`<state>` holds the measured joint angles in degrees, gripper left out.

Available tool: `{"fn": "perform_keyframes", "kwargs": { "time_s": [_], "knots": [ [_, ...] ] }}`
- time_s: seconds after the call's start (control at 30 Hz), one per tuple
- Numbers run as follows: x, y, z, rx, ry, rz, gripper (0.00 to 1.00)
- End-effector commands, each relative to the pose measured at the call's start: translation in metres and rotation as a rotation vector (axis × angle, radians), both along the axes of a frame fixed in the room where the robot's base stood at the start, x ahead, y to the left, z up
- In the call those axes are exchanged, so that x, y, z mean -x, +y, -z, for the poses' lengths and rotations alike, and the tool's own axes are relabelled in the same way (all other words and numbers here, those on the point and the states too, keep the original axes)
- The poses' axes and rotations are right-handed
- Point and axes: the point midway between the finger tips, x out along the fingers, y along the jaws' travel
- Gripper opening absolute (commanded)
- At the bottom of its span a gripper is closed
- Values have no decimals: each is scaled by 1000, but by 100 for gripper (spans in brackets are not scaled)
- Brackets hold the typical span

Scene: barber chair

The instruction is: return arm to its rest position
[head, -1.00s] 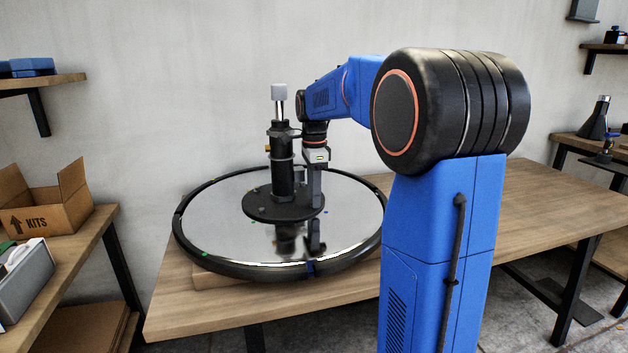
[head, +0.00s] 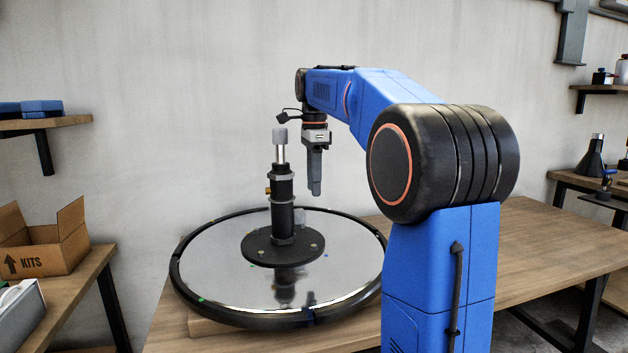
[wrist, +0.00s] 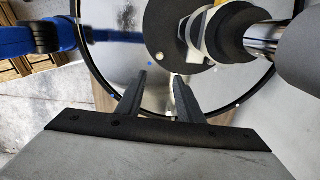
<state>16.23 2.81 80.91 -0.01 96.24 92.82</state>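My gripper (head: 315,188) hangs pointing down in the air, just right of the upright post (head: 282,205) and above the round reflective base (head: 210,260). In the wrist view my gripper's two fingers (wrist: 160,76) stand apart with nothing between them. The post is black with a silver rod and a grey cap on top, and it rises from a black round flange (head: 262,252) in the middle of the base. My gripper does not appear to touch the post. In the wrist view the rod and grey cap (wrist: 302,50) fill the upper right.
The base lies on a wooden table (head: 530,230) whose right side is clear. A cardboard box marked KITS (head: 42,245) stands on a side bench at left. Wall shelves (head: 40,124) are at left and right. The wall is behind my arm.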

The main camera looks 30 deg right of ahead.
Motion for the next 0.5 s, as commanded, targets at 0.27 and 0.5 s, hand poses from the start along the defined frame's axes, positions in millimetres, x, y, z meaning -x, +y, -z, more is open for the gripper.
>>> {"fn": "perform_keyframes", "kwargs": {
  "time_s": [0.27,0.5],
  "knots": [
    [0,0,-8,0,0,0,34],
    [0,0,-8,0,0,0,34]
  ]
}}
